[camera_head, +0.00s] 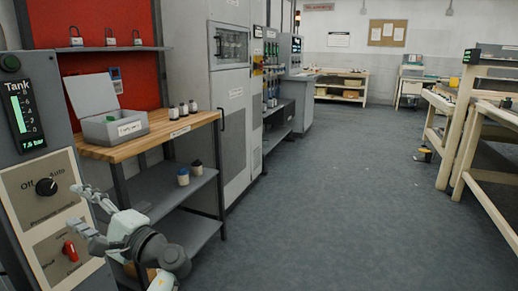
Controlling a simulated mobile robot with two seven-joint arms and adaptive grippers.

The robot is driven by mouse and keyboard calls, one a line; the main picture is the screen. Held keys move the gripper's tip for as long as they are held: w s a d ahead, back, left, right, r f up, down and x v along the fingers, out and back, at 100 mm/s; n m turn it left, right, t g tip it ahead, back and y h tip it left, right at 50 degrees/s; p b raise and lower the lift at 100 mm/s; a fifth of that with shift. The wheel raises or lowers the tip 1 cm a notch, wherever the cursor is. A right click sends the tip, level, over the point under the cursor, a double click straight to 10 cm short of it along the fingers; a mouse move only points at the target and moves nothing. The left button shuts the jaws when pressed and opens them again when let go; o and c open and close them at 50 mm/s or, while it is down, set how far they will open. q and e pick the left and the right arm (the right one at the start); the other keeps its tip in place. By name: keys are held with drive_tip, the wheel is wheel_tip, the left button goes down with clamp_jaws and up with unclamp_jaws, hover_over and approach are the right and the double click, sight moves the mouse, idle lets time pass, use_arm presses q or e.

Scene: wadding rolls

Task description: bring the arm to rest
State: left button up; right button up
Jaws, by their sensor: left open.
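My left gripper (84,211) is at the lower left, in front of the grey control panel (40,170). Its fingers are spread open and hold nothing. The fingers point up and left toward the panel face, near the black knob (46,187) and the red switch (70,250). I cannot tell whether the fingers touch the panel. My left arm (150,250) comes in from the bottom edge. My right gripper is not in view.
A wooden-topped bench (165,130) with an open grey box (113,126) and small bottles stands behind the gripper. Its grey shelves (185,195) lie close to my arm. Grey cabinets (228,110) follow. The floor (330,200) ahead is clear; workbenches (470,150) stand right.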

use_arm(q)
drive_tip(key=s+a+r+y, duration=0.3)
drive_tip(key=a+r+y, duration=0.2)
drive_tip(key=a+r, duration=0.55)
drive_tip(key=w+a+f+m+t+h, duration=0.1)
drive_tip(key=a+f+m+h, duration=0.2)
drive_tip(key=f, duration=1)
drive_tip(key=w+a+f+m+t+h, duration=0.1)
drive_tip(key=a+f+h, duration=0.35)
drive_tip(key=f, duration=0.95)
drive_tip(key=s+d+f+n+g+h, duration=0.1)
drive_tip(key=s+f+h, duration=0.3)
drive_tip(key=f, duration=0.5)
drive_tip(key=s+f+n+g+h, duration=0.2)
drive_tip(key=s+f, duration=0.5)
drive_tip(key=f, duration=0.3)
drive_tip(key=s+d+f+n+g+h, duration=0.1)
drive_tip(key=s+f+h, duration=0.3)
drive_tip(key=f, duration=0.5)
drive_tip(key=s+d+f+n+g+h, duration=0.2)
drive_tip(key=s+f+n, duration=0.1)
drive_tip(key=s+f, duration=0.55)
drive_tip(key=s+d+f+n+h, duration=0.1)
drive_tip(key=s+d+f, duration=0.1)
drive_tip(key=d, duration=0.9)
drive_tip(key=s+d+f+n+h, duration=0.1)
drive_tip(key=s+d+f+h, duration=0.1)
drive_tip(key=d, duration=0.9)
drive_tip(key=shift+d+f+g, duration=0.25)
drive_tip(key=shift+f+g, duration=0.15)
